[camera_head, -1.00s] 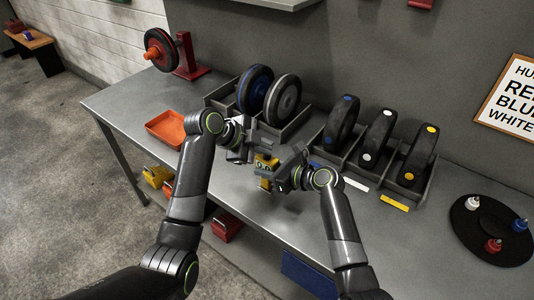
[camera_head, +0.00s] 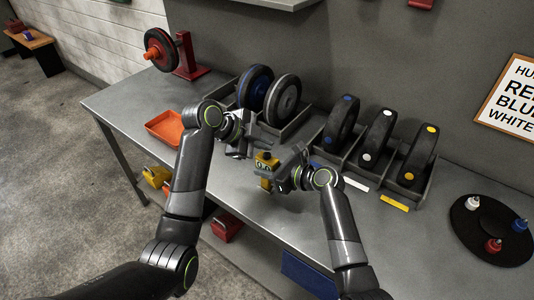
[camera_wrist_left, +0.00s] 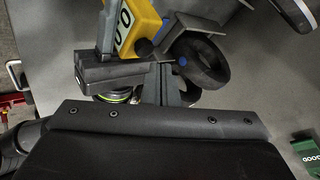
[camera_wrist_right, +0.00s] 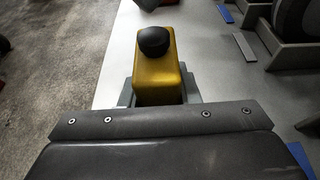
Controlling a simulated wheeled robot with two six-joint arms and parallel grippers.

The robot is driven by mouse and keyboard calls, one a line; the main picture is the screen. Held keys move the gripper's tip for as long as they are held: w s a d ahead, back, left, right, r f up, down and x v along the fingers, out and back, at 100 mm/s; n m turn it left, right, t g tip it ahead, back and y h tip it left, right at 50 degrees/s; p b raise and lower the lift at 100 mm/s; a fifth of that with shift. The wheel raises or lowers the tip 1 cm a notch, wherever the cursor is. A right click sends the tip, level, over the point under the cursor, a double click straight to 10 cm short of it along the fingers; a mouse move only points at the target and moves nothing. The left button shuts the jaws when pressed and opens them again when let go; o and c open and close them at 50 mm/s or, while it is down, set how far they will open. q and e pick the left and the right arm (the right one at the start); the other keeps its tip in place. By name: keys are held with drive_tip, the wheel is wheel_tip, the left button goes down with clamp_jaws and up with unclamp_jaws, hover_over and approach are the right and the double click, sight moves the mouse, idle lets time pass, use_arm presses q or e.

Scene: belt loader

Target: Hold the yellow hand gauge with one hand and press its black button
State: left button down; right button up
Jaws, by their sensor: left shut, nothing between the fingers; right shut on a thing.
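The yellow hand gauge (camera_head: 264,167) is held upright above the bench. Its black button (camera_head: 266,156) is on top and shows clearly in the right wrist view (camera_wrist_right: 153,42). My right gripper (camera_wrist_right: 158,98) is shut on the gauge body, one finger on each side. My left gripper (camera_head: 240,152) is shut and empty, just left of the gauge and apart from the button in the head view.
Behind are a grey rack with two large wheels (camera_head: 284,98) and a rack with three black wheels (camera_head: 378,138). An orange tray (camera_head: 166,128) lies at left. A dark round plate (camera_head: 480,240) with small coloured pieces is at right.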

sight(263, 159)
use_arm(q)
wheel_tip(263, 159, up, 5)
idle(0.6)
idle(0.5)
use_arm(e)
drive_tip(key=o, duration=1.1)
drive_tip(key=shift+o, duration=0.2)
